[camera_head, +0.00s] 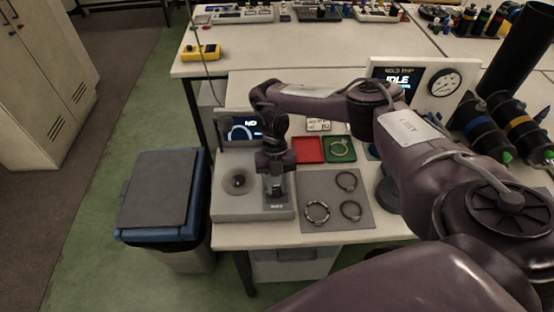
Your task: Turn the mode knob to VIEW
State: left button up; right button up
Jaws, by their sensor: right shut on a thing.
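A grey console (230,206) stands at the front left of the table. A dark round part (239,180) sits in a shallow round recess on its left side. A small lit screen (243,130) rises behind the console, partly covered by my right arm. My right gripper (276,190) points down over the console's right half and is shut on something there. The held thing is hidden by the fingers, presumably the mode knob by its place, but I cannot read its markings or setting. My left gripper is not in view.
A grey mat (330,182) with several rings lies right of the console. A blue bin (160,195) stands left.

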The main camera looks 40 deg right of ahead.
jog(key=shift+n+h, duration=0.3)
jog(key=shift+n, duration=0.5)
jog(key=shift+a, duration=0.1)
jog(key=o, duration=1)
jog(key=v, duration=0.7)
jog(key=shift+w+r, duration=0.25)
jog(key=shift+r, duration=0.1)
